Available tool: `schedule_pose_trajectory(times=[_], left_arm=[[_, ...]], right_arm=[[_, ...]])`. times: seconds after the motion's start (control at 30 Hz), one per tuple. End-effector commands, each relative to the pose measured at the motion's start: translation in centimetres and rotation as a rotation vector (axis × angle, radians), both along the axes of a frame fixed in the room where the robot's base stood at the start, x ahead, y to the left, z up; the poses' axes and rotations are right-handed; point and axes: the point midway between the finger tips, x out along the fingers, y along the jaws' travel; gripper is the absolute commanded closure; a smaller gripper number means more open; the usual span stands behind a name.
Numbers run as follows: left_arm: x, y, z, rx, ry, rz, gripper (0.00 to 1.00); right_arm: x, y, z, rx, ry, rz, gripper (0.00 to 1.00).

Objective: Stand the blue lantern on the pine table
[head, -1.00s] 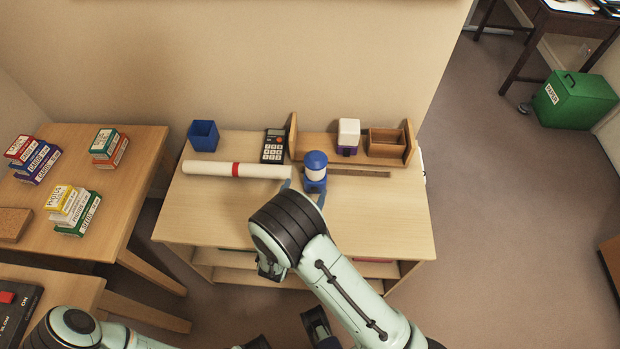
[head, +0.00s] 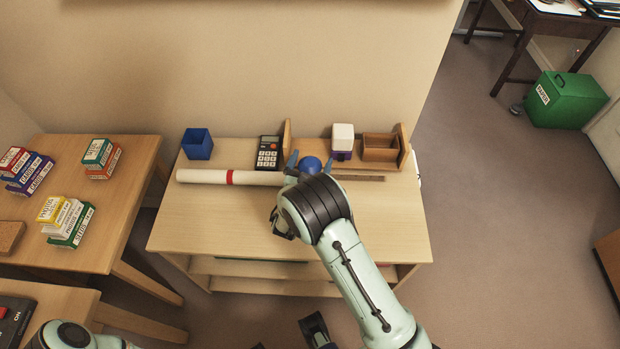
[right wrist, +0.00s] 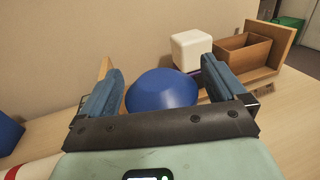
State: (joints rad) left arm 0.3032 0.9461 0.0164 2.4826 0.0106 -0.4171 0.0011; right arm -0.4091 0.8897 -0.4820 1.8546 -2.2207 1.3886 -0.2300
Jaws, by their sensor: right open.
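The blue lantern (head: 311,162) stands on the wooden table with shelves (head: 390,222) in the middle. Only its blue domed top shows in the head view; my right arm hides the rest. My right gripper (head: 309,167) is open, with one finger on each side of the lantern top. In the right wrist view the blue dome of the lantern (right wrist: 162,92) lies between the two spread fingers, with no clear contact. Pale wooden tables (head: 122,185) stand at the left; I cannot tell which is the pine one. My left arm shows at the bottom left; its jaws are unclear.
Small boxes (head: 70,222) stand on the left table. The middle table's front is clear.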

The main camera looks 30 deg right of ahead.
Motion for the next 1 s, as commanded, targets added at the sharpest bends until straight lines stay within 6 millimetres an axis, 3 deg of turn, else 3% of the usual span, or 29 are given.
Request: schedule_pose_trajectory(times=[0.33, 0.6, 0.67, 1.0], left_arm=[[0.02, -0.01, -0.02, 0.0, -0.001, 0.0, 0.57], [0.03, -0.01, -0.02, 0.0, -0.001, 0.0, 0.57], [0.03, 0.0, -0.02, 0.0, -0.001, 0.0, 0.57], [-0.02, 0.0, 0.13, 0.0, 0.001, 0.0, 0.57]], right_arm=[[0.68, -0.69, 0.01, 0.0, 0.0, 0.001, 0.02], [0.65, -0.68, 0.0, 0.001, 0.001, 0.001, 0.9], [0.68, -0.68, 0.08, -0.001, -0.002, 0.001, 1.0], [0.68, -0.68, 0.93, 0.0, -0.003, 0.001, 1.0]])
